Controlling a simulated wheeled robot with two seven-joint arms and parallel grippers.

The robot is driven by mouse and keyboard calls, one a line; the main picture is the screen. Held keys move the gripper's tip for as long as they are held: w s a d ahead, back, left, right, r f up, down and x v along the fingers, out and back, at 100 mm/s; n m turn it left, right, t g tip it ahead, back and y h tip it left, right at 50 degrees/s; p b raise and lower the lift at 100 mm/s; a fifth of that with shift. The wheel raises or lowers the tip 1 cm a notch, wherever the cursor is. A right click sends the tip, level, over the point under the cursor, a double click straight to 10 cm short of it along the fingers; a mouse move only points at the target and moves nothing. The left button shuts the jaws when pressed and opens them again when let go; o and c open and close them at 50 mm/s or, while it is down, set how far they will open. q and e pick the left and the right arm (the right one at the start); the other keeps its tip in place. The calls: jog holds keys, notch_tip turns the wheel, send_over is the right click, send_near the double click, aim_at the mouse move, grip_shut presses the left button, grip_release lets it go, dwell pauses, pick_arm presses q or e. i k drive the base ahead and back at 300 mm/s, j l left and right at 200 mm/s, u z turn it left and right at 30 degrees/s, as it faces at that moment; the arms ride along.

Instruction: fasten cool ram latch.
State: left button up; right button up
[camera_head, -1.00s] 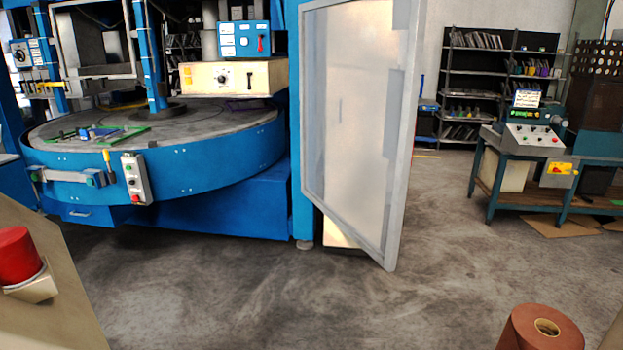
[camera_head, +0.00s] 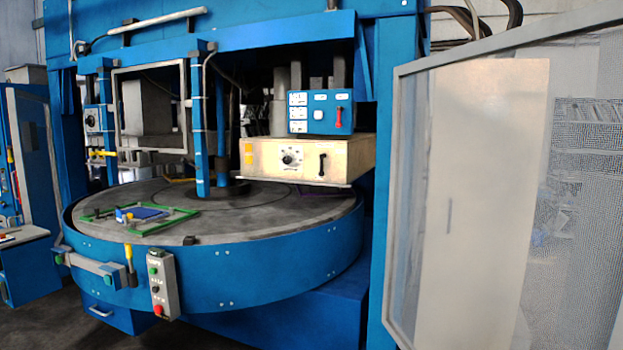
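Neither of my grippers is in view. No label naming the ram latch can be read. A red lever (camera_head: 339,117) stands upright on the blue control box (camera_head: 320,99), which has white labels. Below it, a cream box (camera_head: 267,154) carries a round dial (camera_head: 292,157) and a black handle (camera_head: 322,164), also upright. Both boxes hang at the right side of the blue press, above the round table. Which of these is the named latch, and whether either is fastened, I cannot tell.
A large round table (camera_head: 307,205) with a blue rim fills the middle. A grey button box (camera_head: 162,284) hangs on its front. A green frame (camera_head: 178,223) lies on top. A grey-framed translucent door (camera_head: 481,190) stands open at the right. A blue cabinet (camera_head: 36,271) is at the left.

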aim_at(339, 108)
jog(key=i+j+z, duration=0.15)
jog(key=i, duration=0.35)
jog(key=i+j+z, duration=0.1)
jog(key=i+j, duration=0.15)
jog(key=i, duration=0.2)
jog(key=i+j+u, duration=0.1)
jog(key=i+u, duration=0.15)
jog(key=i, duration=0.95)
jog(key=i+l+u, duration=0.1)
jog(key=i+u, duration=0.2)
jog(key=i, duration=0.85)
